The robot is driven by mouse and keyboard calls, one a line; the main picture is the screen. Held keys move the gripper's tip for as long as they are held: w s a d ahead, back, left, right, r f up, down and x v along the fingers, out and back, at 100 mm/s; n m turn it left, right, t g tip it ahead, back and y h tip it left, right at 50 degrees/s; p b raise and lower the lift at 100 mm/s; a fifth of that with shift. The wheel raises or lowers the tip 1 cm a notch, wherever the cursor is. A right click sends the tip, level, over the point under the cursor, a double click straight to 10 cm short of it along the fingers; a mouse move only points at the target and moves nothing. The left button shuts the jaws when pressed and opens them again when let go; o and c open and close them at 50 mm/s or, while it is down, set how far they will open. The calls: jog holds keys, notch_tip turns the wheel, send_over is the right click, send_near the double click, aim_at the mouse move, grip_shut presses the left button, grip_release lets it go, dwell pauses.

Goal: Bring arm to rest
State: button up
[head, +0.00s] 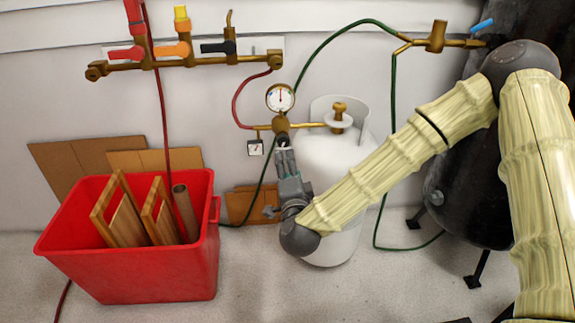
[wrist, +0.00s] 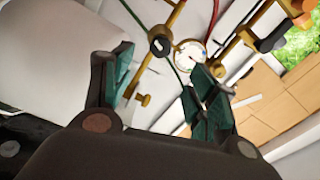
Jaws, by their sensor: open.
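My gripper (head: 286,165) is in the middle of the head view, pointing up in front of the white gas cylinder (head: 330,230). Its fingertips are just below the brass regulator and round pressure gauge (head: 280,97). In the wrist view my gripper (wrist: 165,75) has its two fingers spread apart with nothing between them. Beyond the fingers the gauge (wrist: 188,55) and brass pipes show. My arm, in a pale ribbed cover, reaches in from the right of the head view. I cannot tell whether the fingertips touch the regulator.
A red bin (head: 150,270) with wooden frames and a tube stands at the left. A brass manifold (head: 190,60) with coloured valves is on the wall. Green hose (head: 393,150) and red hose (head: 160,110) hang nearby. A dark tank (head: 470,180) stands behind my arm. Front floor is clear.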

dwell(0.3)
jog(key=s+d+f+n+g+y, duration=0.1)
jog(key=s+f+n+g, duration=0.3)
jog(key=f, duration=0.5)
jog(key=s+f+n+g+y, duration=0.1)
jog(key=s+f+n+g, duration=0.1)
jog(key=s+f, duration=0.55)
jog(key=s+d+f+n+g+y, duration=0.1)
jog(key=s+f+n+g, duration=0.2)
jog(key=f, duration=0.7)
jog(key=s+d+f+n+g+h, duration=0.1)
jog(key=s+d+f+n+g, duration=0.25)
jog(key=s, duration=0.55)
jog(key=s+d+f+g+h, duration=0.1)
jog(key=s+d+f+g, duration=0.2)
jog(key=s+d+f, duration=0.35)
jog(key=s+d+f+n+g+h, duration=0.1)
jog(key=s+d+f+n+g, duration=0.15)
jog(key=s+d, duration=0.65)
jog(key=s+a+r+p, duration=0.1)
jog(key=r+p, duration=1.3)
jog(key=s+a+r+p, duration=0.1)
jog(key=a+r+p, duration=0.1)
jog(key=r+p, duration=1.2)
jog(key=shift+s+a+m+h+p, duration=0.15)
jog(key=shift+s+m+h+p, duration=0.15)
jog(key=shift+m+p, duration=0.1)
